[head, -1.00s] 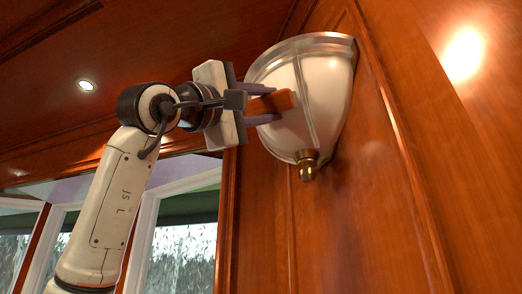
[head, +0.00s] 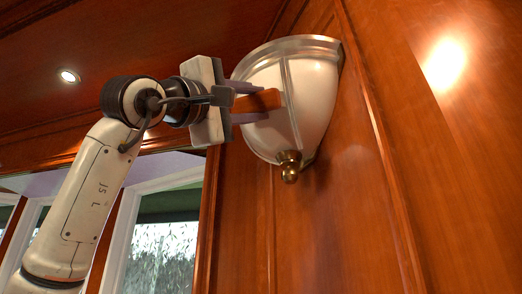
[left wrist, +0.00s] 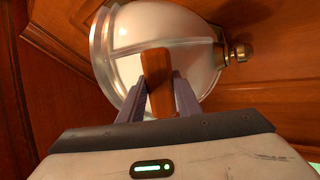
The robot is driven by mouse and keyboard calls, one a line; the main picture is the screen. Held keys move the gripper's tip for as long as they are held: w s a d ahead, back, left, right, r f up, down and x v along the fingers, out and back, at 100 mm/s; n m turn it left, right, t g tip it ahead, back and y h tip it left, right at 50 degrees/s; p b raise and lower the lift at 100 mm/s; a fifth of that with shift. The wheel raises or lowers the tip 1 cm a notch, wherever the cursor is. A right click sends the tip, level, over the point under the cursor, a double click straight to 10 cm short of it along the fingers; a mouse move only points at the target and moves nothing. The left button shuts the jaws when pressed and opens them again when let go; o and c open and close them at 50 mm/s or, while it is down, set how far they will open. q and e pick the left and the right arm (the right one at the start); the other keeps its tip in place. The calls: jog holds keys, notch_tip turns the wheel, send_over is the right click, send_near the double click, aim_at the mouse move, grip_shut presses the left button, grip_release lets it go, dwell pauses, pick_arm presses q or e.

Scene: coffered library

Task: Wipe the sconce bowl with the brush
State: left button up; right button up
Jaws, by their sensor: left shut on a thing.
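The sconce bowl (head: 310,92) is a white ribbed half-bowl with a metal rim and a brass knob (head: 290,166) at its bottom, fixed on a wood-panelled wall. My left gripper (head: 247,103) is shut on the brush (head: 262,101), an orange-brown wooden block, at the bowl's left side. In the left wrist view the brush (left wrist: 157,80) stands between the two purple-grey fingers, its far end overlapping the bowl (left wrist: 195,55). The brush appears to be against the bowl, but its bristles are hidden and contact cannot be made out. My right gripper is out of view.
The panelled wall (head: 385,240) runs behind the sconce and to its right, with a raised moulding beside it. A window (head: 160,245) is at the lower left, behind my arm. A round ceiling light (head: 69,76) is at the upper left. The space below the bowl is clear.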

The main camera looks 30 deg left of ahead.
aim_at(237, 110)
pick_arm(q)
jog(key=shift+w+a, duration=0.25)
jog(key=shift+a, duration=0.75)
jog(key=shift+w+a, duration=0.2)
jog(key=shift+a, duration=0.75)
jog(key=shift+s+r, duration=0.1)
jog(key=shift+r, duration=0.05)
jog(key=shift+s+d, duration=0.25)
jog(key=shift+d, duration=0.6)
jog(key=shift+s+d, duration=0.25)
jog(key=shift+d, duration=0.6)
jog(key=shift+s+d, duration=0.15)
jog(key=shift+d, duration=0.65)
jog(key=shift+s+d, duration=0.1)
jog(key=shift+d, duration=0.7)
jog(key=shift+w+a, duration=0.25)
jog(key=shift+a, duration=0.85)
jog(key=shift+w+a, duration=0.25)
jog(key=shift+a, duration=0.85)
jog(key=shift+w+a, duration=0.25)
jog(key=shift+a, duration=0.85)
